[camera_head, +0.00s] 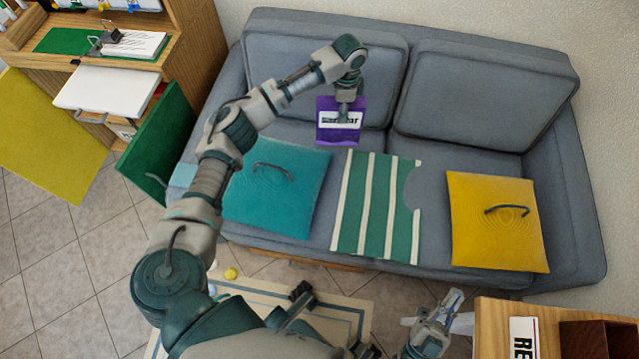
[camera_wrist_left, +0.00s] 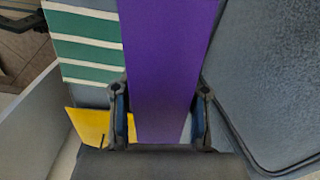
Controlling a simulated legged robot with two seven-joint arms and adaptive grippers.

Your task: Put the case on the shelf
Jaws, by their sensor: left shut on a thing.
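A purple case (camera_head: 340,132) with a white label hangs in front of the sofa's left back cushion. My left gripper (camera_head: 345,104) is shut on its upper edge. In the left wrist view the purple case (camera_wrist_left: 165,65) fills the middle, between the two fingers of my left gripper (camera_wrist_left: 160,115). My right gripper (camera_head: 448,305) is low in the head view, away from the case; its finger opening is unclear. A wooden unit (camera_head: 490,310) with a white label reading "RE" is cut off at the bottom right. I cannot tell whether it is the shelf.
The grey sofa (camera_head: 455,160) bears a teal panel (camera_head: 275,190), a green striped panel (camera_head: 375,205) and a yellow panel (camera_head: 497,225). A wooden desk unit (camera_head: 190,45) stands upper left, with a green door (camera_head: 160,140) open beside it. Tiled floor lies left.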

